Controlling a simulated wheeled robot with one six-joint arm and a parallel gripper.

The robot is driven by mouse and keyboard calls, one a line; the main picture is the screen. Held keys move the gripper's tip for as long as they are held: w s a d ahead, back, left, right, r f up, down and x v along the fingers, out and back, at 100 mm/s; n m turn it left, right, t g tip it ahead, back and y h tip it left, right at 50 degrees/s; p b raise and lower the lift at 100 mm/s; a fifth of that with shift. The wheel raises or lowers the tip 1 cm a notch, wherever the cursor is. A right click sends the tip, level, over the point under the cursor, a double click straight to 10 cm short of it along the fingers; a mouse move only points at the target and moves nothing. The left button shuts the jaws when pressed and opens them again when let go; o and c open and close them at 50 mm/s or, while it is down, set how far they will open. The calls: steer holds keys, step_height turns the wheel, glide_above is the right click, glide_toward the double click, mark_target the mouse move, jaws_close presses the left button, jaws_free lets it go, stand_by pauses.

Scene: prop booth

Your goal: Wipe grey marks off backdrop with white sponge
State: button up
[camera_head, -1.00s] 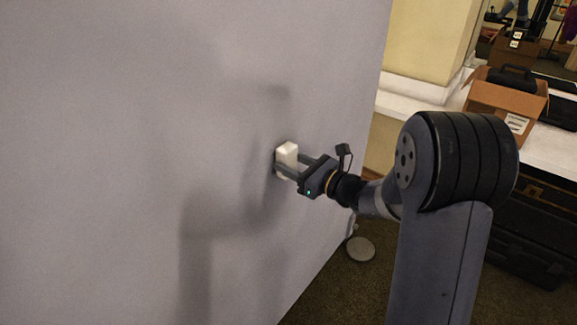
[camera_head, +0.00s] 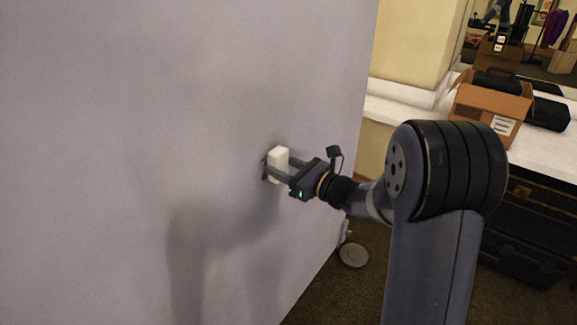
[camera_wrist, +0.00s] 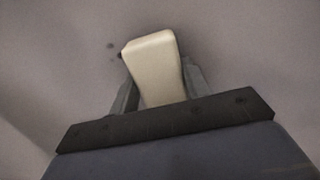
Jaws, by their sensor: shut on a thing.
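The white sponge (camera_head: 280,160) is a small upright block. My gripper (camera_head: 274,170) is shut on it and holds it at the pale grey backdrop (camera_head: 110,130). The wrist view shows the sponge (camera_wrist: 154,65) between the two fingers, its far end towards the backdrop (camera_wrist: 250,50). Whether it touches the surface I cannot tell. Small dark grey marks (camera_wrist: 116,50) show on the backdrop just left of the sponge's far end in the wrist view. Any marks behind the sponge are hidden. My arm's shadow falls on the backdrop below the gripper.
The backdrop's right edge lies a little right of my gripper. Beyond it, a white counter (camera_head: 395,112) carries an open cardboard box (camera_head: 488,104) and a black case (camera_head: 548,114). A pale disc (camera_head: 353,255) lies low on the dark carpet near the backdrop's lower edge.

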mark_target(260, 170)
steer(key=shift+s+a+b, duration=0.4)
steer(key=shift+s+a, duration=0.35)
steer(key=shift+s, duration=0.2)
steer(key=shift+s+a+b, duration=0.4)
steer(key=shift+s+a, duration=0.3)
steer(key=shift+s, duration=0.2)
steer(key=shift+s+a, duration=0.1)
steer(key=shift+s, duration=0.05)
steer(key=shift+r, duration=0.35)
steer(key=shift+w+d+p, duration=0.25)
steer(key=shift+w+d, duration=0.9)
steer(key=shift+w, duration=0.35)
steer(key=shift+w+d+p, duration=0.2)
steer(key=shift+w+d, duration=0.95)
steer(key=shift+w, duration=0.3)
steer(key=shift+f, duration=0.1)
steer(key=shift+s+a, duration=0.1)
steer(key=shift+s, duration=0.05)
steer(key=shift+s+a+b, duration=0.75)
steer(key=shift+s+a, duration=0.35)
steer(key=shift+s, duration=0.35)
steer(key=shift+s+a+b, duration=0.75)
steer(key=shift+s+a, duration=0.35)
steer(key=shift+s, duration=0.3)
